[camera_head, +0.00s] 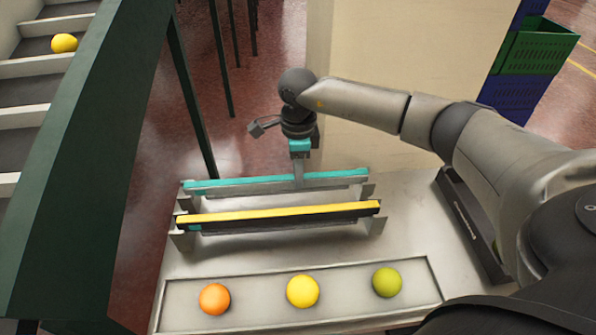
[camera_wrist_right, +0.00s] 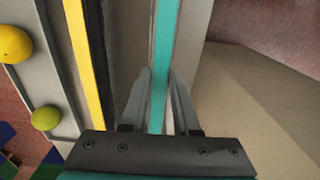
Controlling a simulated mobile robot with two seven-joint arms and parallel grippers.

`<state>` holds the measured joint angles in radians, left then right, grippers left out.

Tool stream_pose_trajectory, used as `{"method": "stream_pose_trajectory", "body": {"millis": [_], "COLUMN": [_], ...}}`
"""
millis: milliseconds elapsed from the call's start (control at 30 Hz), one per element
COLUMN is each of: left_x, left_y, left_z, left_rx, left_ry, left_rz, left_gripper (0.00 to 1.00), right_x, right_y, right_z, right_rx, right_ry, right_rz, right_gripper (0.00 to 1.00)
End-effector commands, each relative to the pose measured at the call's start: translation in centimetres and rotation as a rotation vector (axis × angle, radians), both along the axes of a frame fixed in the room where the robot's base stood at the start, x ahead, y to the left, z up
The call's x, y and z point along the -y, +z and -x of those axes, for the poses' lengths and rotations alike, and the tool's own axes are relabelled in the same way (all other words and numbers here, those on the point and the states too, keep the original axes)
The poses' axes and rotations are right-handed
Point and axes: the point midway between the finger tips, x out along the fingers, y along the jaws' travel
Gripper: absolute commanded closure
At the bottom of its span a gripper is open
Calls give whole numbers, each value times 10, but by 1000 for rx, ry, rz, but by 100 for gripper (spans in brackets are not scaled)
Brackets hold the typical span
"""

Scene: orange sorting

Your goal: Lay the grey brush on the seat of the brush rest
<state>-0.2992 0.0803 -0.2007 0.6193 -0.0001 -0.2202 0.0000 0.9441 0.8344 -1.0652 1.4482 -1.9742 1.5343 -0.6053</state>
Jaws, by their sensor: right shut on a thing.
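The grey brush (camera_head: 235,184) is a long bar with a teal back and a grey strip below it. It lies across the rear of the brush rest (camera_head: 368,190), its ends close to the rest's end brackets. I cannot tell whether it touches the seat. My right gripper (camera_head: 299,178) reaches down from above and is shut on the brush near its middle. In the right wrist view the teal back (camera_wrist_right: 162,60) runs between the two fingers (camera_wrist_right: 158,100). My left gripper is not in view.
A yellow-backed brush with a dark strip (camera_head: 280,213) lies on the front of the rest. A shallow tray (camera_head: 255,287) in front holds an orange (camera_head: 214,299), a yellow fruit (camera_head: 303,291) and a green fruit (camera_head: 387,282). A sloped conveyor (camera_head: 30,92) stands at left.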

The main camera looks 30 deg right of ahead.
Motion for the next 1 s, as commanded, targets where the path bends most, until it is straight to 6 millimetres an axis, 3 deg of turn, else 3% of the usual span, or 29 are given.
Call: {"method": "stream_pose_trajectory", "body": {"millis": [133, 167, 467, 767, 867, 1000], "left_x": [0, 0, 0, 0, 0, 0], "left_y": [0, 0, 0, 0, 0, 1], "left_z": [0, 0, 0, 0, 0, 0], "left_rx": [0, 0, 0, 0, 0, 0], "left_ry": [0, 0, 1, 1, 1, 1], "left_rz": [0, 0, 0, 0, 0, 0], "left_gripper": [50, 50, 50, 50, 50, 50], "right_x": [0, 0, 0, 0, 0, 0], "right_y": [1, 1, 1, 2, 11, 38], "right_z": [0, 0, 0, 0, 0, -1], "right_rx": [1, 1, 0, 0, 1, 6], "right_ry": [0, 0, 0, 0, 0, 1], "right_rz": [0, 0, 0, 0, 0, -1], "right_gripper": [100, 70, 36, 36, 36, 36]}}
